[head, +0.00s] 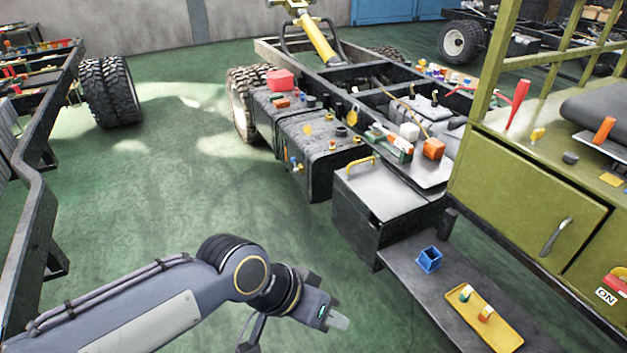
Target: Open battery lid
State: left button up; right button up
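The battery box (355,222) is a dark grey metal case mounted on the side of the chassis frame. Its flat grey lid (390,190) lies shut on top. A yellow handle (361,163) sits at the lid's back left edge. My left gripper (338,320) is low in the picture, in front of and below the box, well apart from the lid and handle. Its pale tip points right; nothing shows in it, and the gap between the fingers cannot be made out. My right gripper is out of view.
A dark shelf (407,268) right of the box carries a blue open cube (429,259) and a yellow tray (484,322) with small parts. Black tanks (318,150) adjoin the box at left. A green cabinet (520,200) stands at right. Green floor is clear at left.

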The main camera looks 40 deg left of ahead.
aim_at(370, 186)
jog(key=u, duration=0.95)
jog(key=i+j, duration=0.25)
jog(key=i, duration=0.25)
jog(key=i+j, duration=0.25)
jog(key=i, duration=0.3)
jog(key=i+j, duration=0.2)
jog(key=i, duration=0.3)
jog(key=i+j, duration=0.25)
jog(key=i, duration=0.25)
jog(key=j+u, duration=0.05)
